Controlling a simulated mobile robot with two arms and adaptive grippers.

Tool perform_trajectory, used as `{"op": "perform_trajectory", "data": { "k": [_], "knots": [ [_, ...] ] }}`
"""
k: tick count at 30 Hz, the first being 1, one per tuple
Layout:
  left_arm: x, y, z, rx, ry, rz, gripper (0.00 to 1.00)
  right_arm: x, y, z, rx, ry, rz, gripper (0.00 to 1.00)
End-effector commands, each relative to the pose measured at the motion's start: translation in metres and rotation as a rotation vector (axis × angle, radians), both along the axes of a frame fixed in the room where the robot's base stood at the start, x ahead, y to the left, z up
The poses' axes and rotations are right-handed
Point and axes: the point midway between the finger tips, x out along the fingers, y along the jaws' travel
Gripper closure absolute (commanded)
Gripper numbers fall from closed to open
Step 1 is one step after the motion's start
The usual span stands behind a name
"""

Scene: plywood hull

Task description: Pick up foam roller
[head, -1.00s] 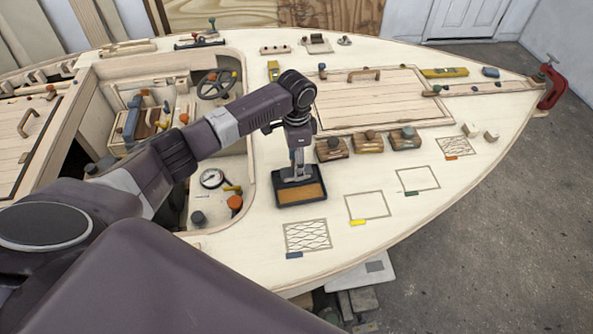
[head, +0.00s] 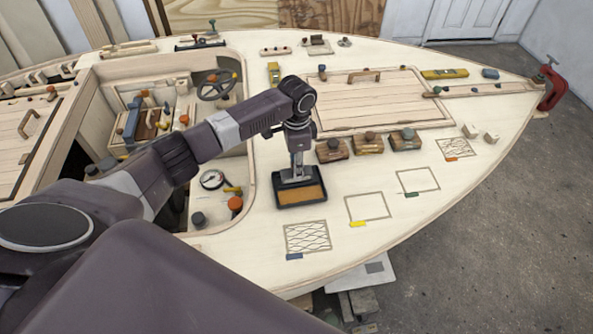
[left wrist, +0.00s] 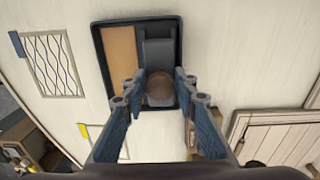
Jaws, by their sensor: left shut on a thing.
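A dark-rimmed tray (head: 277,204) with a tan inside sits on the pale deck; it also shows in the left wrist view (left wrist: 103,58). The foam roller (left wrist: 159,52) appears as a dark grey piece in the tray, with a round brown handle end (left wrist: 159,90) toward the camera. My left gripper (head: 297,172) points down over the tray. In the left wrist view its fingers (left wrist: 158,80) are shut on the brown handle end. The roller's underside is hidden. My right gripper is not in view.
Several wooden blocks with knobs (head: 369,143) stand right of the tray. A hatched square (head: 307,237) and empty outlined squares (head: 368,207) mark the deck in front. The cockpit opening (head: 205,165) lies left, with a gauge (head: 212,180) and knobs.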

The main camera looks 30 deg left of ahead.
Motion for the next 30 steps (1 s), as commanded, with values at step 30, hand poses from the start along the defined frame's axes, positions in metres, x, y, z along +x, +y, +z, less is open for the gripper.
{"op": "perform_trajectory", "data": {
  "k": [30],
  "knots": [
    [0.001, 0.000, 0.192, 0.001, -0.002, 0.000, 1.00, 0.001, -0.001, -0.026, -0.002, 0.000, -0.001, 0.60]
  ]
}}
